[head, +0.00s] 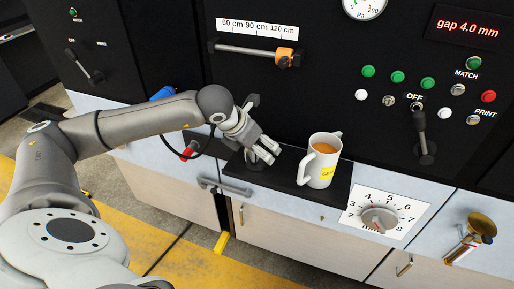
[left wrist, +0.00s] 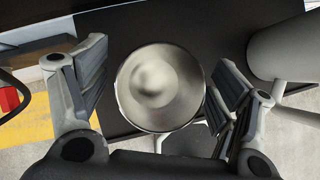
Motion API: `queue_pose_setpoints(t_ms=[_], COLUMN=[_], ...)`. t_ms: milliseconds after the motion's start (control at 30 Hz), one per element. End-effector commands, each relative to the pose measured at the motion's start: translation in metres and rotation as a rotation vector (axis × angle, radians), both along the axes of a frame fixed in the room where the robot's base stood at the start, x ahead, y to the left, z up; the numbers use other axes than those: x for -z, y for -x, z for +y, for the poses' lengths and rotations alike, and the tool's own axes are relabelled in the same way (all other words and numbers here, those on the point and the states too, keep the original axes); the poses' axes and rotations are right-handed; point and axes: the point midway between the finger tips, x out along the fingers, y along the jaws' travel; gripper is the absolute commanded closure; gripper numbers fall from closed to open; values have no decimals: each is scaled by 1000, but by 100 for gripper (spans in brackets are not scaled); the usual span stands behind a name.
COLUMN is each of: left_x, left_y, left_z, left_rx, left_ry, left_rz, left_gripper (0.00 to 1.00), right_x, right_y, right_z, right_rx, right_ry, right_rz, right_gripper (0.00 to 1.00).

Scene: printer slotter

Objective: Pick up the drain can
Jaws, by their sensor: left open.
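A round silvery metal can (left wrist: 160,88), which I take for the drain can, shows end-on in the left wrist view. It lies between the two spread fingers of my left gripper (left wrist: 163,95), with a gap on the left and the right finger close to its rim. In the head view my left gripper (head: 262,150) is over the left end of a black tray (head: 285,182), left of the mug, and hides most or all of the can. The left gripper is open. My right gripper is not in view.
A white mug (head: 319,165) with brown liquid and a yellow label stands just right of the gripper. A dial plate (head: 415,210) and a brass-coloured cup (head: 481,226) are further right. A red-handled valve (head: 188,152) is left. The black control panel rises behind.

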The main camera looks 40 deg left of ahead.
Motion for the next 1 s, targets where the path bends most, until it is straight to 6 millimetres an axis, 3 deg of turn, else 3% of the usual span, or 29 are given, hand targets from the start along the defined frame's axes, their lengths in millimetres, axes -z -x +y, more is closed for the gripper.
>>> queue_pose_setpoints(t_ms=[33,133,467,867,1000], left_x=[1,14,25,24,24], left_y=[-3,-11,-16,-16,-16], left_z=[-2,-3,-3,-3,-3], left_rx=[0,0,1,1,1], left_ry=[2,2,1,1,1], left_rz=[4,2,0,-1,-1], left_gripper=[17,17,17,66,68], right_x=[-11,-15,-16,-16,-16], right_y=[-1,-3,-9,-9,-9], right_z=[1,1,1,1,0], right_rx=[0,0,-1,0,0], right_ry=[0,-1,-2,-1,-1], right_rz=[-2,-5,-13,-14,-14], right_gripper=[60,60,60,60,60])
